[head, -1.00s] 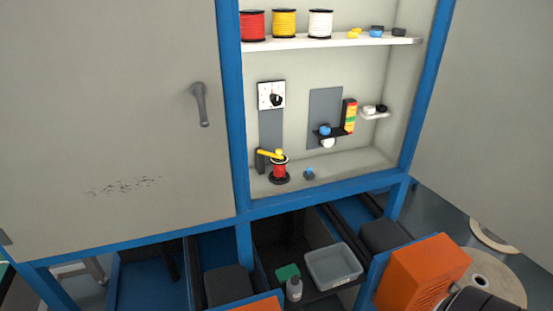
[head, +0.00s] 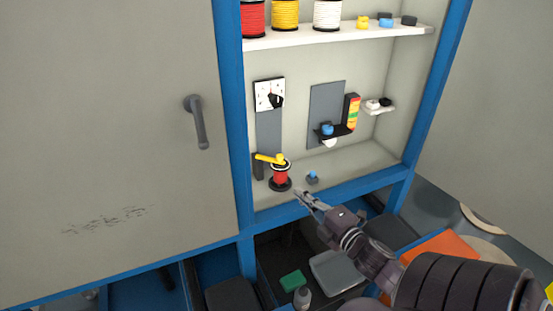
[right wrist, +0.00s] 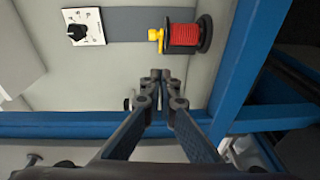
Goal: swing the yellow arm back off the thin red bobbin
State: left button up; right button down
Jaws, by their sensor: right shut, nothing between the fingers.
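The thin red bobbin (head: 280,177) stands on a black spindle base on the cabinet floor, at the left inside the opening. The yellow arm (head: 269,158) lies across the top of the bobbin, reaching from a dark post at its left. In the right wrist view the red bobbin (right wrist: 184,35) is at the upper right, with part of the yellow arm (right wrist: 157,37) at its end. My right gripper (head: 300,195) is shut and empty, in front of the cabinet's lower edge, to the right of and below the bobbin, not touching it. My left gripper is out of view.
A small blue-topped knob (head: 312,177) sits right of the bobbin. A dial plate (head: 268,94) is on the wall above. Full spools, such as the red spool (head: 253,18), stand on the upper shelf. The blue frame (head: 229,110) and closed door panel (head: 110,120) bound the left side.

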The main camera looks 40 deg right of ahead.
jog(key=r, duration=0.1)
jog(key=p, duration=0.2)
send_near(278, 158)
jog(key=w+a, duration=0.1)
jog(key=w, duration=0.4)
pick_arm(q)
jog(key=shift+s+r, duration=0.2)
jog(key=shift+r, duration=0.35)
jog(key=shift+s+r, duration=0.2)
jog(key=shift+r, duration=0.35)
pick_arm(e)
jog(key=shift+w+d+f, duration=0.4)
jog(key=shift+w+d, duration=0.2)
jog(key=shift+w, duration=0.1)
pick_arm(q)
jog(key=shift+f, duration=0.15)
pick_arm(e)
jog(key=shift+d+n+t+y, duration=0.1)
jog(key=shift+n+t+y, duration=0.2)
jog(key=shift+n, duration=0.1)
jog(key=shift+d+y, duration=0.3)
jog(key=shift+d, duration=0.1)
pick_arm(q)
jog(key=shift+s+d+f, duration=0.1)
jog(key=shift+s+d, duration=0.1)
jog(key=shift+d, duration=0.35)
pick_arm(e)
jog(key=shift+n+y, duration=0.3)
jog(key=shift+n, duration=0.1)
